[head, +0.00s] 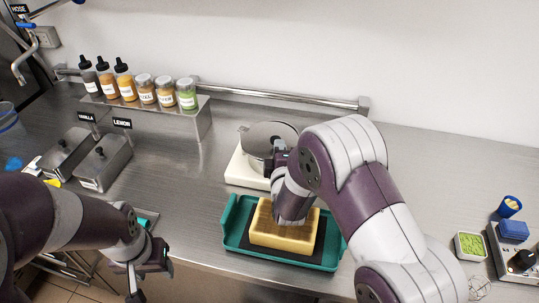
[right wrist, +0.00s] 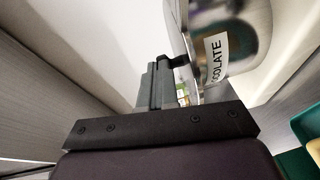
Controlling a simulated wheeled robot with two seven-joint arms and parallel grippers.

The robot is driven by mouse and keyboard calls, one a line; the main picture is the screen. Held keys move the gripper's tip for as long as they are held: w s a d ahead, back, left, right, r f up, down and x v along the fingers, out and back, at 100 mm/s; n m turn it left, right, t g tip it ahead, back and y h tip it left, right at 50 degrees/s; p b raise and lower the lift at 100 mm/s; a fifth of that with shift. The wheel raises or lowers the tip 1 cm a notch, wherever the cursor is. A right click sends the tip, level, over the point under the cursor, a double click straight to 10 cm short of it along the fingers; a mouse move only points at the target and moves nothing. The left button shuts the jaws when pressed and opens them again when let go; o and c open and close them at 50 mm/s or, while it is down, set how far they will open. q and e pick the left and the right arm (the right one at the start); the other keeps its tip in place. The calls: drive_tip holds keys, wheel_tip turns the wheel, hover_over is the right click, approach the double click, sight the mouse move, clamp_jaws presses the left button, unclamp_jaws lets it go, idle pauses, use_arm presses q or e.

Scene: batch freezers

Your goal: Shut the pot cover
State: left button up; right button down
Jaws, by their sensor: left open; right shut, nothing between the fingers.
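The metal pot (head: 257,146) stands on a white base (head: 243,171) at the back of the counter. A round grey surface shows at its top, but I cannot tell whether this is the cover or how far it is shut. In the right wrist view the pot's shiny side (right wrist: 240,45) carries a label ending in "COLATE". My right gripper (head: 279,157) is at the pot's right front, partly hidden by my wrist. Its closed fingers (right wrist: 160,85) show beside the pot, near a small black knob (right wrist: 172,62). My left gripper (head: 146,279) is open and empty by the counter's front edge.
A teal tray (head: 233,224) holding a yellow block (head: 263,231) lies under my right wrist. Bottles and jars (head: 146,89) stand on a rack at the back left, with metal bins (head: 103,164) before it. Counter right of the pot is mostly clear.

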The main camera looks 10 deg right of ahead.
sight(290, 141)
drive_tip(key=shift+w+d+b, duration=0.4)
drive_tip(key=shift+w+d, duration=0.45)
drive_tip(key=shift+d, duration=0.05)
drive_tip(key=shift+w+d, duration=0.55)
drive_tip(key=shift+d, duration=0.05)
drive_tip(key=shift+w, duration=0.1)
drive_tip(key=shift+d+r, duration=0.1)
